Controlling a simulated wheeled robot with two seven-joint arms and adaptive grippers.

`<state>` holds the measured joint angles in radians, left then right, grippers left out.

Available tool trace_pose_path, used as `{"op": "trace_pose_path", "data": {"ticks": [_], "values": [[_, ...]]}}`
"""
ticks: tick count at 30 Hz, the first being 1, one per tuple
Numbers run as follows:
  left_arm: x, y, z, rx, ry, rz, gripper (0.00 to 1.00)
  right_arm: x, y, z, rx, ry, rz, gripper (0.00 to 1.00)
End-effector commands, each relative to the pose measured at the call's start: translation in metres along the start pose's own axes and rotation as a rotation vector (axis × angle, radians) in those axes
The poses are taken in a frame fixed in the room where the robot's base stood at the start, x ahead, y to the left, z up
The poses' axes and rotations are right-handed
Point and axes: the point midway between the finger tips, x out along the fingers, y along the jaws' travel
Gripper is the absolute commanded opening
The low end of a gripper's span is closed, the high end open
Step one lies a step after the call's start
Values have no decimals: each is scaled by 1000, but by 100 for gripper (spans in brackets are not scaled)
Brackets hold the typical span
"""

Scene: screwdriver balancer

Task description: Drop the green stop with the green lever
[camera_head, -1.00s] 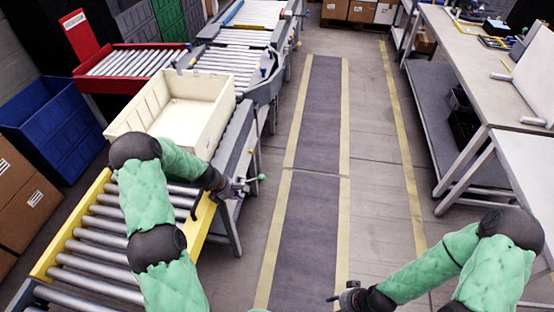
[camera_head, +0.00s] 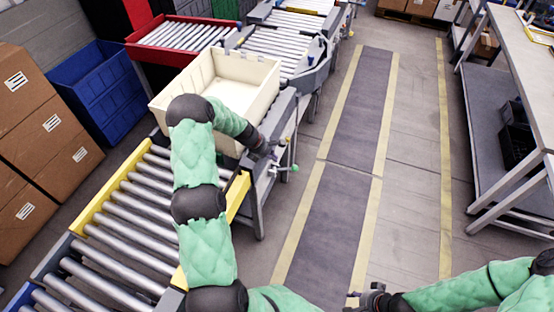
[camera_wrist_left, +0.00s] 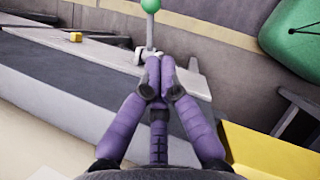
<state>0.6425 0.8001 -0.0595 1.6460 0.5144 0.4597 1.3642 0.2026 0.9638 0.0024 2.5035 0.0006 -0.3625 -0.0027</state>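The green lever (camera_head: 294,168) is a thin rod with a green ball knob, on the right side of the roller conveyor beside the cream crate. Its knob also shows at the top of the left wrist view (camera_wrist_left: 150,5). My left gripper (camera_head: 274,151) is just left of the lever. In the left wrist view its purple fingers (camera_wrist_left: 160,72) converge with tips together, just short of the lever's rod; I see nothing held. My right gripper (camera_head: 360,296) is low at the bottom, away from the conveyor, its finger opening unclear. I cannot make out the green stop.
The cream crate (camera_head: 258,83) stands on the conveyor close to my left forearm. A yellow-edged roller section (camera_head: 120,225) lies nearer. A yellow knob (camera_wrist_left: 76,36) sits left of the lever. The floor aisle (camera_head: 335,200) to the right is clear.

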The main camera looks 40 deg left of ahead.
Motion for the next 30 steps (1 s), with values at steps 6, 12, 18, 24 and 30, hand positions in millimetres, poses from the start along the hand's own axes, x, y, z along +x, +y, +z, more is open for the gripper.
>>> {"op": "trace_pose_path", "data": {"ticks": [6, 12, 18, 24, 30], "values": [[44, -1, -1, 1, 1, -3, 0, 10, 4, 0, 0, 0, 0, 40], [81, -1, -1, 2, 1, -2, 0, 18, 6, -1, 0, 0, 0, 40], [107, -1, 7, 3, -1, 0, 0, 23, 8, -1, 0, 0, 0, 40], [118, -1, 11, 3, -2, 1, 0, 25, 9, -1, 0, 0, 0, 40], [119, -1, 12, 2, -2, 1, 0, 25, 9, -1, 0, 0, 0, 40]]}}
